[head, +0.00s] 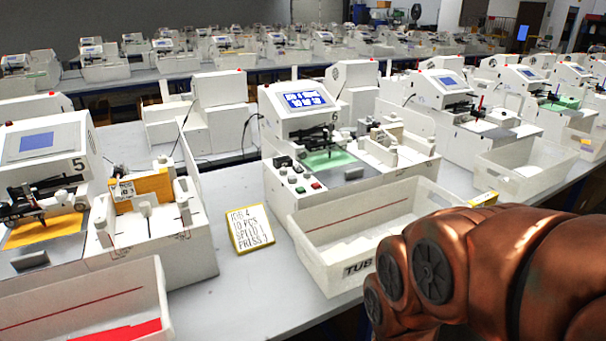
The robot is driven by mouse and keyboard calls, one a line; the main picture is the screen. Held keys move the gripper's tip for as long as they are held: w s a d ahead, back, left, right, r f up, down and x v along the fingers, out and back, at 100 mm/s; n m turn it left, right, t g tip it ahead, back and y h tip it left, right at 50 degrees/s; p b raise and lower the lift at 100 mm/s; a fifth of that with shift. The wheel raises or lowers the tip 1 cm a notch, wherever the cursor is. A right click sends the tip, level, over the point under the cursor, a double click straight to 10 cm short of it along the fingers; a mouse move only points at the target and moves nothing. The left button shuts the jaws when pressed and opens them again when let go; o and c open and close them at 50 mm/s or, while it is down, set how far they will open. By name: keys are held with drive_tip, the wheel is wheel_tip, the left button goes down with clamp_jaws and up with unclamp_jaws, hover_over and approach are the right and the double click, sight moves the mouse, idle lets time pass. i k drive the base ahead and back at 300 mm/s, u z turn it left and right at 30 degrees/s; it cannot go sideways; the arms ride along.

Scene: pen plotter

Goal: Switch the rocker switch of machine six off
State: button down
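Machine six (290,124) is the white pen plotter in the middle of the head view, with a "6" on its upper right side. Its screen (305,100) is lit blue with white text. A green sheet (328,159) lies under its pen carriage. On its front left panel sit a small black part (283,161), which looks like the rocker switch, and several round buttons, one of them red (316,185). The switch's position is too small to tell. My gripper is not in view; only my copper-coloured arm shows at the lower right, in front of the machine's right side.
A white bin marked "TUB" (325,257) stands before machine six. A yellow-edged job card (251,229) stands on the table to its left. Machine five (45,150) is at left, with another bin (60,312) in front. Bare table (245,290) lies between the bins.

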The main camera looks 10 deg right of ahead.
sight(298, 169)
drive_tip(key=z, duration=0.05)
drive_tip(key=k, duration=0.1)
drive_tip(key=u, duration=0.5)
drive_tip(key=i, duration=0.95)
drive_tip(key=z, duration=0.3)
